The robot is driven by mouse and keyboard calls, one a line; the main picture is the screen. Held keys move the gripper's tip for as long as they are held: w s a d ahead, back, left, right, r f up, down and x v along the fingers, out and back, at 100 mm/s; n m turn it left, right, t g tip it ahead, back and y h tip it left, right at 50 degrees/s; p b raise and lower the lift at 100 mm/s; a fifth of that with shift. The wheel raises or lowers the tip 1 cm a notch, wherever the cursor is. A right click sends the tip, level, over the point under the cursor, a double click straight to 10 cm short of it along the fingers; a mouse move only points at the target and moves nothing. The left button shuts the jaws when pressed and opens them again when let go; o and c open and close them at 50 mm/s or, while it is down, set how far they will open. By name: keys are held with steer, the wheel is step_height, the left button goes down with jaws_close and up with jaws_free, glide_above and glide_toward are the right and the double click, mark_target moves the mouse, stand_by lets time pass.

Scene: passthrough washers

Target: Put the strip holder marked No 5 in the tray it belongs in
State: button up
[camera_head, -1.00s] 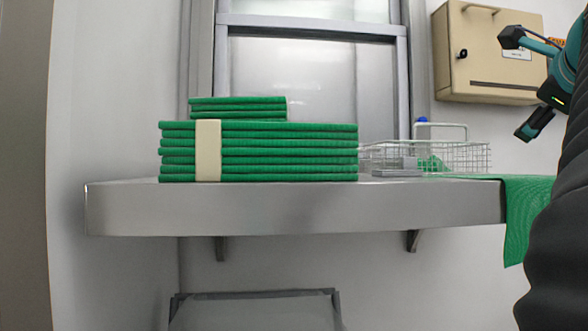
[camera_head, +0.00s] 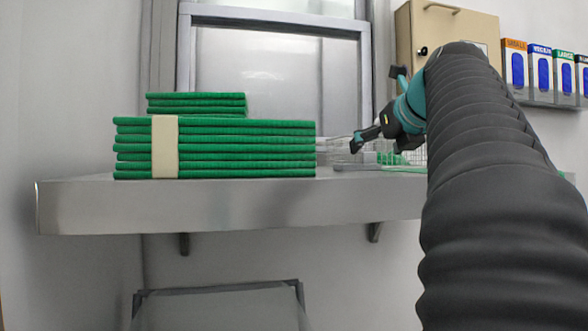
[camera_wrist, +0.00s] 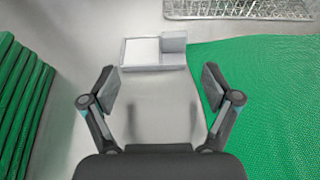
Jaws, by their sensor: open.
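A small pale grey holder (camera_wrist: 142,52) with a raised block at its right end lies on the steel shelf, ahead of my gripper in the wrist view. No number can be read on it. In the head view its grey edge (camera_head: 356,167) shows low on the shelf. My gripper (camera_wrist: 160,88) is open and empty, its fingers apart above bare steel, short of the holder. In the head view my gripper (camera_head: 366,137) is above the shelf, right of the green stack. A wire tray (camera_wrist: 240,10) lies beyond the holder, to the right; my arm partly hides it in the head view.
A stack of folded green cloths (camera_head: 240,150) with a pale band stands left of my gripper. A green cloth (camera_wrist: 265,90) lies flat on the right. The steel shelf (camera_head: 240,205) has bare room between them. A beige wall cabinet (camera_head: 455,35) and dispenser boxes (camera_head: 540,70) are behind.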

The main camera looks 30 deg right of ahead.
mark_target(365, 158)
steer(key=shift+d+x, duration=0.2)
steer(key=shift+x, duration=1.45)
steer(key=shift+d+x, duration=0.15)
steer(key=shift+x, duration=1.5)
steer(key=shift+r, duration=0.15)
jaws_close()
